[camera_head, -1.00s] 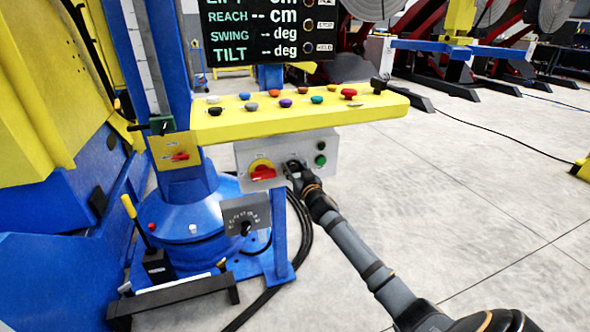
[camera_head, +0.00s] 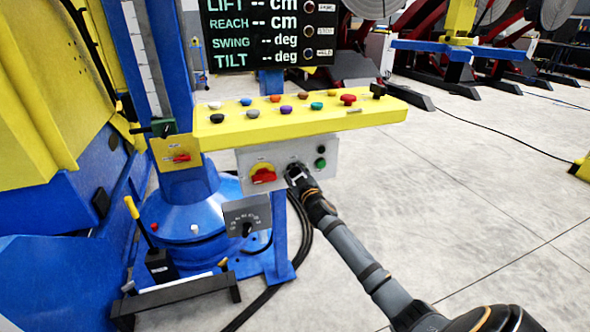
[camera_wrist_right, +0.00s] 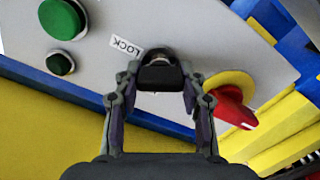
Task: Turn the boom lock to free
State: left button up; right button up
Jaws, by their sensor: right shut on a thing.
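The grey control box (camera_head: 240,160) hangs under the yellow button console. My right gripper (camera_head: 294,172) is at the front of this box, right of a red rotary switch (camera_head: 263,175) on a yellow disc. In the right wrist view my right gripper (camera_wrist_right: 160,80) is shut on a black knob (camera_wrist_right: 158,76), with one finger on each side. A white label reading LOCK (camera_wrist_right: 125,46) is beside the knob. Any other marking around the knob is hidden or unreadable. My left gripper is not in view.
Two green buttons (camera_wrist_right: 62,18) are near the knob. The yellow console (camera_head: 300,122) with several coloured buttons juts out above. A small grey dial plate (camera_head: 246,215) is lower left. A blue post and black cables are below. Open floor (camera_head: 450,200) lies to the right.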

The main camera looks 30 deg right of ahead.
jog(key=n+p, duration=0.1)
jog(key=n, duration=0.1)
jog(key=shift+a+n, duration=0.1)
jog(key=shift+n, duration=0.3)
jog(key=n+p, duration=0.1)
jog(key=n, duration=0.4)
jog(key=n+p, duration=0.1)
jog(key=n, duration=0.3)
jog(key=shift+f+p, duration=0.25)
jog(key=shift+p, duration=0.05)
jog(key=shift+n, duration=0.3)
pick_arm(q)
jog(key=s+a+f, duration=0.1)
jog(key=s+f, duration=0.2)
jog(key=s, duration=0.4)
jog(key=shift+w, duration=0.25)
